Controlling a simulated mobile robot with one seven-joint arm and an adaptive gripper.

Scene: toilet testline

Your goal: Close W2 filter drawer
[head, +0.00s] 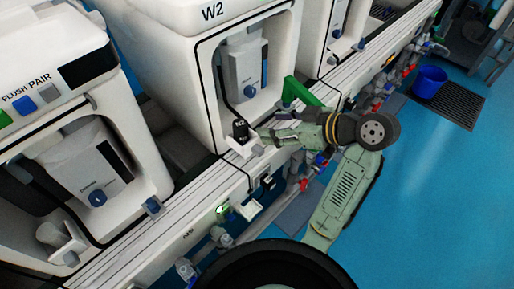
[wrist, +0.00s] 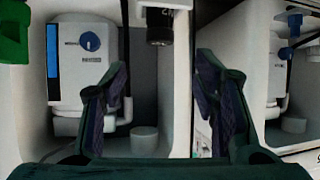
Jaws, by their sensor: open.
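The W2 unit (head: 225,50) is a white housing with an open bay. Its filter drawer (head: 236,147) is a small white tray sticking out at the bay's lower front, left of my gripper. A black cylindrical filter (head: 240,131) stands upright in it. In the wrist view the black filter (wrist: 160,24) shows at the top, beyond and between my fingertips, and the drawer is mostly out of frame. My gripper (head: 262,134) is open and close to the drawer's right side. In the wrist view its two dark fingers (wrist: 162,75) are spread, with nothing held between them.
A green bracket (head: 300,92) stands right of the W2 bay. A neighbouring PAIR unit (head: 80,130) is at left and another white unit (head: 325,35) at right. A grey rail (head: 170,205) with valves below runs along the front. The blue floor (head: 440,190) is clear; a blue bucket (head: 429,82) stands farther back.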

